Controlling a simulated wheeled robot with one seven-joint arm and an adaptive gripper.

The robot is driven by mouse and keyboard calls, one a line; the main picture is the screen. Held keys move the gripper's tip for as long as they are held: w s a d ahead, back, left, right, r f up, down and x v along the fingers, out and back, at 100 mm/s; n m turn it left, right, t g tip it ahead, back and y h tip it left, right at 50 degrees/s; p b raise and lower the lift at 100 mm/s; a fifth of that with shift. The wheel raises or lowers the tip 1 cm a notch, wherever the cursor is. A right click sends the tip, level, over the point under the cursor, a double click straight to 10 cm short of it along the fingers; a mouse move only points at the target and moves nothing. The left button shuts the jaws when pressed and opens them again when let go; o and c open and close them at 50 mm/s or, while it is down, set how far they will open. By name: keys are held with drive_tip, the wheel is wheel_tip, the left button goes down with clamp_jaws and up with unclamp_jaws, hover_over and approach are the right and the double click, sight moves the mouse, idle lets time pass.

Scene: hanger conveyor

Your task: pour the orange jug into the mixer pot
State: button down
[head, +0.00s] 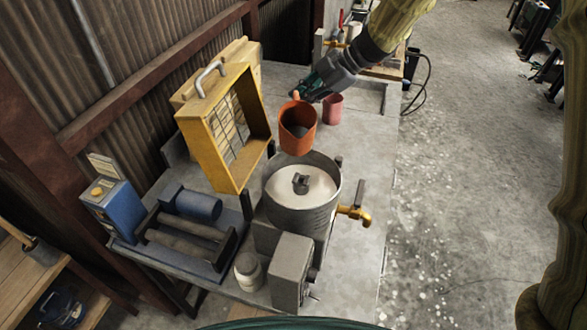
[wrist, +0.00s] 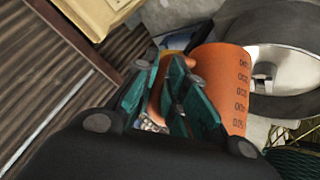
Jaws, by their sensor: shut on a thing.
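The orange jug (head: 298,128) is held in the air by my gripper (head: 305,93), above the far rim of the mixer pot. The jug looks roughly upright in the head view, with dark contents inside. My gripper's green fingers are shut on the jug's handle side. In the wrist view the jug (wrist: 218,88) shows dark marks on its wall, and my gripper (wrist: 172,92) is at its left. The mixer pot (head: 298,215) is a grey metal drum with pale contents and a small dark hub in the middle. It also shows in the wrist view (wrist: 290,100).
A yellow open guard (head: 192,130) stands left of the pot. A pink cup (head: 332,108) stands behind the jug. A brass tap (head: 355,215) sticks out at the pot's right. A grey box (head: 290,270) and a pale jar (head: 248,271) are in front.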

drive_tip(key=shift+d+r+t+b, duration=0.15)
drive_tip(key=shift+r+t+b, duration=0.25)
drive_tip(key=shift+r+b, duration=0.2)
drive_tip(key=shift+s+r+n+t+b, duration=0.25)
drive_tip(key=shift+r+n+t+b, duration=0.2)
drive_tip(key=shift+b, duration=0.9)
idle(0.5)
drive_tip(key=shift+s+d+r+n+t+y+b, duration=0.1)
drive_tip(key=shift+s+r+n+t+y+b, duration=0.3)
drive_tip(key=shift+b, duration=1.25)
drive_tip(key=shift+r+n+t+h+b, duration=0.15)
drive_tip(key=shift+t+b, duration=0.4)
drive_tip(key=shift+b, duration=1.05)
idle(0.5)
drive_tip(key=shift+s+r+t+b, duration=0.15)
drive_tip(key=shift+s+t+b, duration=0.2)
drive_tip(key=shift+b, duration=1.45)
